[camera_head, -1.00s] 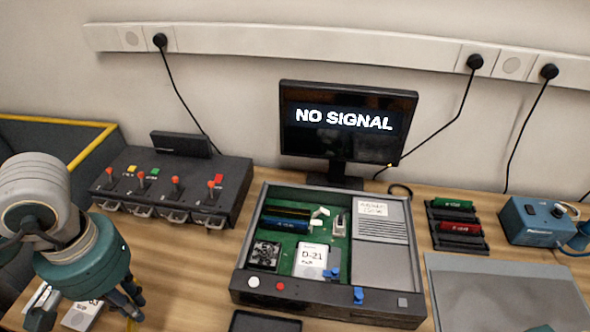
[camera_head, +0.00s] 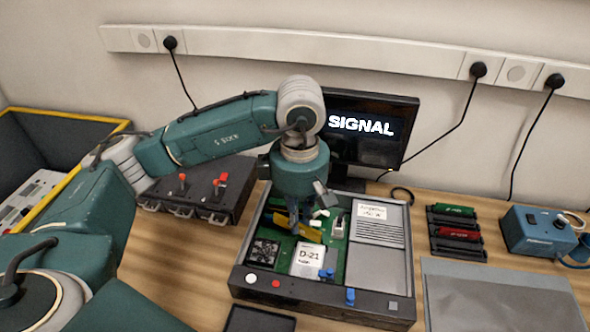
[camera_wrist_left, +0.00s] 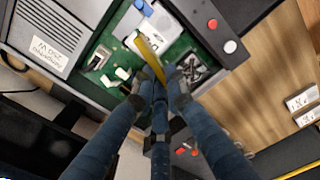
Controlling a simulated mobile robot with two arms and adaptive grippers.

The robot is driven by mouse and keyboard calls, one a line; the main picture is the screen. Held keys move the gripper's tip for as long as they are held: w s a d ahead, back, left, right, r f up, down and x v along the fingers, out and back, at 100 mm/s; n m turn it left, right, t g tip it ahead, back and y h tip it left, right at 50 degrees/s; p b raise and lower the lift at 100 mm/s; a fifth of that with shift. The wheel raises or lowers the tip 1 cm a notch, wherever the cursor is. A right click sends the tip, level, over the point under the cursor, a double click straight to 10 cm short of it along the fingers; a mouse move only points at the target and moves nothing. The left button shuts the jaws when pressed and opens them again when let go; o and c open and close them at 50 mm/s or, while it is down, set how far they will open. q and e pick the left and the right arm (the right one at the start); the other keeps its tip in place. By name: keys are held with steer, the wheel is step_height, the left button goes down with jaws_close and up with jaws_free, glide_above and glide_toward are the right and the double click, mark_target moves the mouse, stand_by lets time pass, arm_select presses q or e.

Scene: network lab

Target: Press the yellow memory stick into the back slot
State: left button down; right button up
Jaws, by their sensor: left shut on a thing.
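The yellow memory stick (camera_head: 311,234) is held by my left gripper (camera_head: 291,226) over the green board in the open computer case. It also shows in the left wrist view (camera_wrist_left: 151,56), lying slantwise across the fingertips of the gripper (camera_wrist_left: 160,92). The fingers are shut on it. The stick looks above the board and apart from the slots, tilted in the head view. My gripper hides the memory slots at the back left of the board, so I cannot see the back slot. My right gripper is not in view.
The case (camera_head: 322,299) has a D-21 block (camera_head: 307,258), a fan (camera_head: 263,252) and blue latches. The monitor (camera_head: 372,98) stands close behind my arm. A switch box (camera_head: 205,199) is at left. A rack with green and red sticks (camera_head: 459,233) and a grey mat (camera_head: 497,296) are at right.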

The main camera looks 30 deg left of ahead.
arm_select(q)
steer(key=w+a+f+m+p, duration=0.1)
steer(key=w+a+m+p, duration=0.4)
steer(key=m, duration=1.2)
steer(key=w+a+m+p, duration=0.1)
steer(key=w+a+m, duration=0.2)
steer(key=w+m, duration=0.85)
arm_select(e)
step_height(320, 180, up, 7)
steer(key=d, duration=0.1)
arm_select(q)
steer(key=s+f+m+b, duration=0.1)
steer(key=f, duration=0.1)
steer(key=s+f+m+b, duration=0.3)
steer(key=f, duration=0.2)
steer(key=shift+s+a+b, duration=0.15)
steer(key=shift+s+b, duration=0.15)
steer(key=shift+s, duration=0.1)
steer(key=shift+f+b, duration=0.35)
steer(key=shift+f, duration=0.4)
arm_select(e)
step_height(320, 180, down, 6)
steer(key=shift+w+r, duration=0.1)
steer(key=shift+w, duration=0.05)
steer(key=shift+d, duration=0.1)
